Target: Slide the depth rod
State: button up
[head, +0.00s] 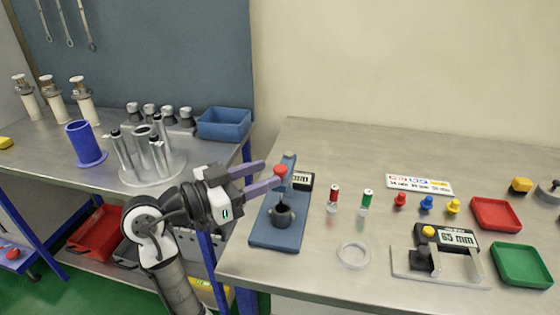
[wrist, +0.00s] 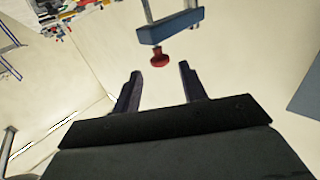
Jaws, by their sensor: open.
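A blue gauge stand (head: 262,235) is on the right-hand bench, with a small display (head: 303,180) beside its upright. A red knob (head: 281,171) sits high on the stand, above a dark cup (head: 281,214); I take it as the top of the depth rod, most of which I cannot make out. My gripper (head: 270,174) is open and level with the knob, its purple fingers reaching toward it from the left. In the wrist view the red knob (wrist: 159,60) hangs beyond the fingertips (wrist: 160,71), roughly between them, under a blue bar (wrist: 170,27). Nothing is between the fingers.
Right of the stand are red and green plugs (head: 366,200), a clear ring (head: 353,254) and a measuring fixture (head: 440,262) with a yellow knob. Red (head: 497,214) and green trays (head: 522,264) lie farther right. The left bench holds a rod carousel (head: 152,170) and blue bin (head: 224,122).

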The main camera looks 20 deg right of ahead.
aim_at(275, 170)
jog(key=d, duration=0.2)
jog(key=w+d+p, duration=0.1)
jog(key=d, duration=0.2)
grip_shut()
